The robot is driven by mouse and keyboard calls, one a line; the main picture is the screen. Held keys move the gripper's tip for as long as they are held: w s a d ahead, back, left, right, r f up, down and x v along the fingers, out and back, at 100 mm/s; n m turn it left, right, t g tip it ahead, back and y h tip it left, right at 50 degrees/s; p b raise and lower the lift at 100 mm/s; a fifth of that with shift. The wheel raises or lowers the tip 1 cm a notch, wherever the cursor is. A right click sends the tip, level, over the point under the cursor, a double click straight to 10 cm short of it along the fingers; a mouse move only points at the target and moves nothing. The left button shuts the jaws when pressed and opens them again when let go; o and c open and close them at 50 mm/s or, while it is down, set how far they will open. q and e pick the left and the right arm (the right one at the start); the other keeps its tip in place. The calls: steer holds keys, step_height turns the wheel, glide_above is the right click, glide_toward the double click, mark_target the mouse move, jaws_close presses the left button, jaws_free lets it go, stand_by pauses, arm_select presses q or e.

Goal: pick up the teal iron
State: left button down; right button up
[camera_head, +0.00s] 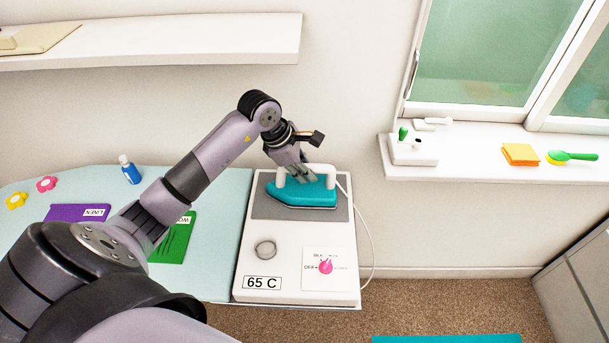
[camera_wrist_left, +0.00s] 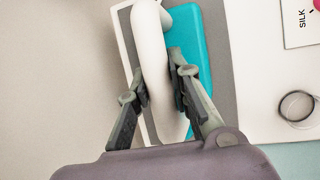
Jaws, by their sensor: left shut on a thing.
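The teal iron (camera_head: 305,194) with a white handle rests on the grey pad (camera_head: 262,208) at the back of the white station (camera_head: 290,240). My left gripper (camera_head: 297,172) comes down on the iron from above and is shut on its handle. In the left wrist view the two fingers (camera_wrist_left: 158,95) stand on either side of the white handle (camera_wrist_left: 152,50), with the teal body (camera_wrist_left: 190,45) beside and below it. The iron appears to be on the pad still; any small gap beneath is hard to see. My right gripper is not in view.
A white cord (camera_head: 369,235) hangs from the station's right side. A dial (camera_head: 325,267), a ring (camera_head: 265,249) and a "65 C" label (camera_head: 262,283) are on the station's front. The pale board (camera_head: 218,200) to the left holds purple and green cards. A windowsill (camera_head: 480,165) is at right.

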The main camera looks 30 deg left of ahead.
arm_select(q)
steer(key=shift+r+p, duration=0.4)
steer(key=shift+w+r, duration=0.1)
steer(key=shift+r, duration=0.05)
steer(key=shift+r+b, duration=1.1)
steer(key=shift+r, duration=0.45)
steer(key=s+a+b, duration=0.7)
steer(key=s+a, duration=0.3)
steer(key=s, duration=0.5)
steer(key=shift+s, duration=0.1)
